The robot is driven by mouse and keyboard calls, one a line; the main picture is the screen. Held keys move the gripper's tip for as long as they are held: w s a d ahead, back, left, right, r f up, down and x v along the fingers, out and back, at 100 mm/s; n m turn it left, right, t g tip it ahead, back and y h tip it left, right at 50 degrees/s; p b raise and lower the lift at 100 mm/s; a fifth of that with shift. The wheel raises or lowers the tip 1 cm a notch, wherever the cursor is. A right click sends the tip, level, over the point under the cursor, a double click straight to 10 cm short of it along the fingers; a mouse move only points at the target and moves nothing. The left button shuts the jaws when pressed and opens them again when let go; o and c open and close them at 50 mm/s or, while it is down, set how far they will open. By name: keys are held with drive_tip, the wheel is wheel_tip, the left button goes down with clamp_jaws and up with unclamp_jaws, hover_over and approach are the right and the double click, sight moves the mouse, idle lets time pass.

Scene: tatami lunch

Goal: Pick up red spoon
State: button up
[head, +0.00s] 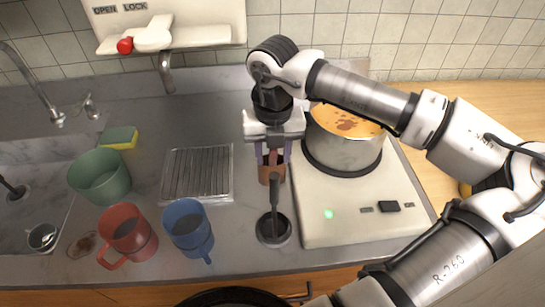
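I cannot make out a red spoon for sure in the head view. My gripper (273,157) points down over a small brown container (271,174) that stands just left of the stove. Its two fingers look apart and reach to the container's mouth. A narrow dark reddish shape shows between the fingers, too small to identify, and I cannot tell whether they touch it. The gripper and wrist hide most of what the container holds.
A pot of orange food (344,150) sits on the white stove (320,222) to the right. A dark round object with an upright handle (273,229) stands in front. Red (128,236) and blue (188,230) mugs, a green bowl (99,177) and a metal rack (197,174) lie left.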

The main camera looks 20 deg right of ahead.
drive_tip(key=shift+f, duration=0.25)
clamp_jaws()
drive_tip(key=shift+r, duration=0.1)
